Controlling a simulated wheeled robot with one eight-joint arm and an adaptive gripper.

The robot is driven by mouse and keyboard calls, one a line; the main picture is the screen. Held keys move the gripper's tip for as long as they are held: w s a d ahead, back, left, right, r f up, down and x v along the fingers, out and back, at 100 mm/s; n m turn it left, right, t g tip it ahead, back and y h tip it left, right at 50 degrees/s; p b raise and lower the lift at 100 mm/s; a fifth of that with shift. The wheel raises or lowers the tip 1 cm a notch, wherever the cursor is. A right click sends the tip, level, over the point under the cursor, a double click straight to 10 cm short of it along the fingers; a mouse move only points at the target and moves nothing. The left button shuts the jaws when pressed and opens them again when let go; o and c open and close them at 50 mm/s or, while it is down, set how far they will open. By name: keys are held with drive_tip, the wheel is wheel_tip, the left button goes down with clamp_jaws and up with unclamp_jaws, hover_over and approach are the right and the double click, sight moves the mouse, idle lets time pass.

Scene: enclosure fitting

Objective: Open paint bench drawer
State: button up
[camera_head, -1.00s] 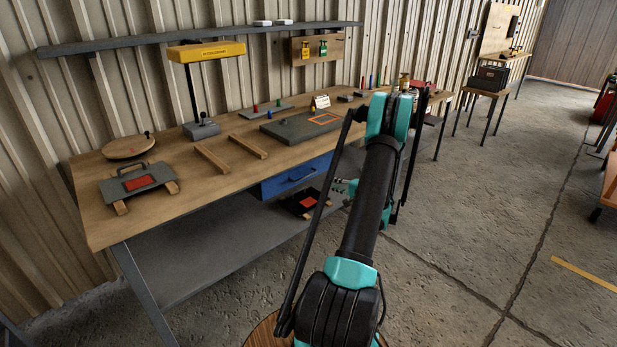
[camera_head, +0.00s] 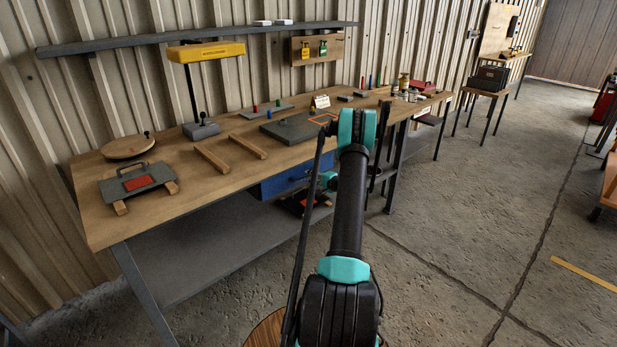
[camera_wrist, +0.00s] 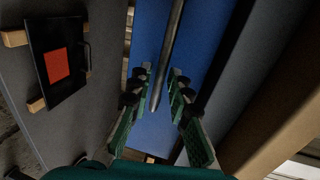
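The blue drawer (camera_head: 283,184) hangs under the front edge of the long wooden bench (camera_head: 200,187) and looks closed in the head view. In the wrist view its blue front (camera_wrist: 205,45) fills the middle, with a grey bar handle (camera_wrist: 170,45) running lengthwise. My gripper (camera_wrist: 161,76) is open, with its green-padded fingers on either side of the handle near one end. Nothing is clamped, and I cannot tell whether a finger touches the handle. In the head view my arm hides the drawer's right part and most of my gripper.
A black panel with a red square (camera_wrist: 58,66) lies on wooden strips on the lower shelf (camera_head: 200,250), beside the drawer. A grey slab (camera_head: 290,130), wooden rails (camera_head: 212,158) and a plate with handle (camera_head: 137,184) lie on the bench.

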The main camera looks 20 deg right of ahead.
drive_tip(key=shift+x, duration=0.9)
clamp_jaws()
